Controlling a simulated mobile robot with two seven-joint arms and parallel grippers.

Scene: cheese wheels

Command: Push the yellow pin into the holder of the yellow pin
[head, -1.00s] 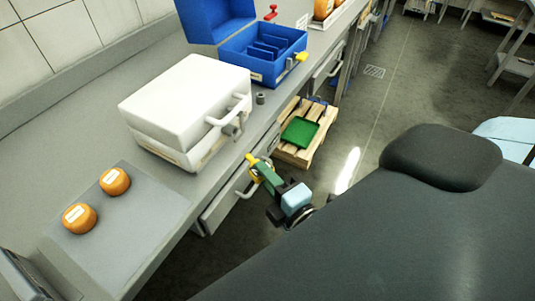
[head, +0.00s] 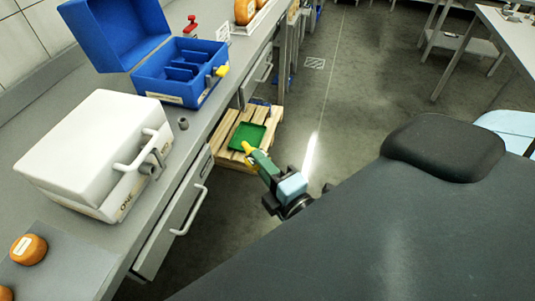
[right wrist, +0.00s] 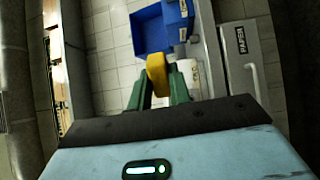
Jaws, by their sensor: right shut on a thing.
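My right gripper (head: 262,163), with green fingers, is shut on a yellow piece (head: 247,148), which I take to be the yellow pin. In the right wrist view, the yellow piece (right wrist: 157,72) stands between the green fingertips. The gripper is in the air in front of the counter, apart from it. A second yellow part (head: 221,71) sits at the front of the open blue case (head: 168,98); I cannot tell whether it is the holder of the yellow pin. My left gripper is not in view.
A closed white case (head: 85,145) with a handle stands on the grey counter (head: 165,195). A small grey piece (head: 183,123) and a red piece (head: 191,24) are on the counter. Below is a wooden pallet (head: 228,158) with a green tray (head: 246,135). Open floor lies to the right.

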